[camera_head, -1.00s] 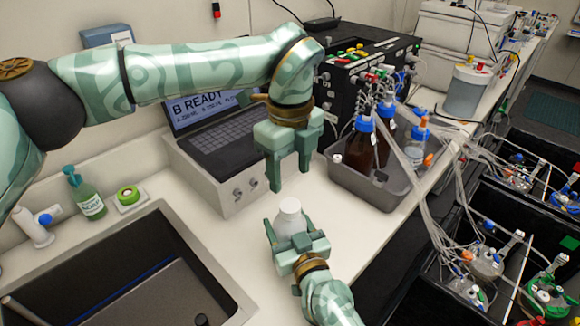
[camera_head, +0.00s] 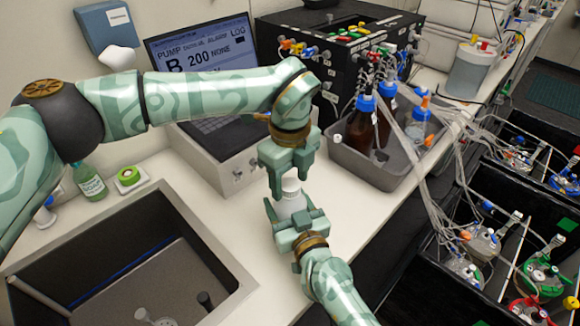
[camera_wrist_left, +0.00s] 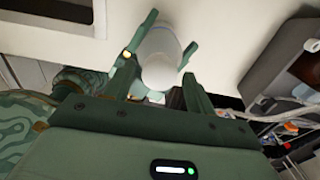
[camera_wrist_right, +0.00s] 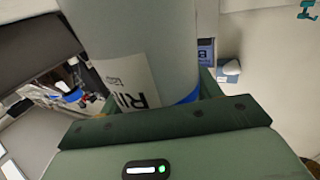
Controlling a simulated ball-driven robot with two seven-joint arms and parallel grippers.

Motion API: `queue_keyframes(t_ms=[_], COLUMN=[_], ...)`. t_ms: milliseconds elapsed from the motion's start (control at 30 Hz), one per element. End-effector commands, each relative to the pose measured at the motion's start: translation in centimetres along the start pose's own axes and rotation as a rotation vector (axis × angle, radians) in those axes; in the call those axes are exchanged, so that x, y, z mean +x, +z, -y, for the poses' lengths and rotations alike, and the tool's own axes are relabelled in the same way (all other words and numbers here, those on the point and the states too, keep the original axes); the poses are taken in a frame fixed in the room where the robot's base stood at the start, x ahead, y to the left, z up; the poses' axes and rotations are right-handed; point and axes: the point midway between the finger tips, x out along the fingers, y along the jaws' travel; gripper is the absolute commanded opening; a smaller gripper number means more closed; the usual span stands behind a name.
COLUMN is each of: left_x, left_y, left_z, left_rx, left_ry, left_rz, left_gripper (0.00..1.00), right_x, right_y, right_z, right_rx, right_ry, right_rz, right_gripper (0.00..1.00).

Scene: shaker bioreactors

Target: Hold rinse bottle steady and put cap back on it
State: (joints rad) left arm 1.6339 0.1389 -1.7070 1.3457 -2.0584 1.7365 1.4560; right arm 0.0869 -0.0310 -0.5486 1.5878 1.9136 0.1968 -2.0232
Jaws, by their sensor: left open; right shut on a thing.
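The white rinse bottle (camera_head: 291,205) stands upright over the counter with my right gripper (camera_head: 292,212) shut on its body. In the right wrist view the bottle (camera_wrist_right: 140,45) fills the middle, with a partly readable label and a blue band. My left gripper (camera_head: 290,188) points down from above, open, with its fingers on either side of the bottle's white top. In the left wrist view the white rounded top (camera_wrist_left: 160,58) lies between the fingers. I cannot make out a separate cap or tell whether the top is capped.
A sink (camera_head: 110,262) lies at the left. A grey tray (camera_head: 350,160) with brown bottles (camera_head: 362,130) stands right of the grippers, with hanging tubes. A laptop-like console (camera_head: 205,65) is behind my left arm. Green soap bottle (camera_head: 91,184) stands behind the sink. Counter near the right gripper is clear.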

Motion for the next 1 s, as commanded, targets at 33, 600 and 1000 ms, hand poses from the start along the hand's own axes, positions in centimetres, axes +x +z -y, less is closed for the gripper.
queue_keyframes(t_ms=[33,600,1000], left_x=[0.11,0.09,0.06], left_y=[-0.01,0.00,0.04], left_z=[0.00,0.02,0.09], left_rx=[0.000,0.004,0.957], left_ry=[0.000,-0.001,0.001], left_rz=[0.000,0.000,0.004], left_gripper=[0.55,0.10,0.10], right_x=[-0.01,-0.01,-0.01], right_y=[0.06,0.05,0.05], right_z=[-0.01,0.00,0.01], right_rx=[0.000,0.000,0.000], right_ry=[0.000,0.000,0.000], right_rz=[0.001,0.001,0.001], right_gripper=[0.00,0.00,0.00])
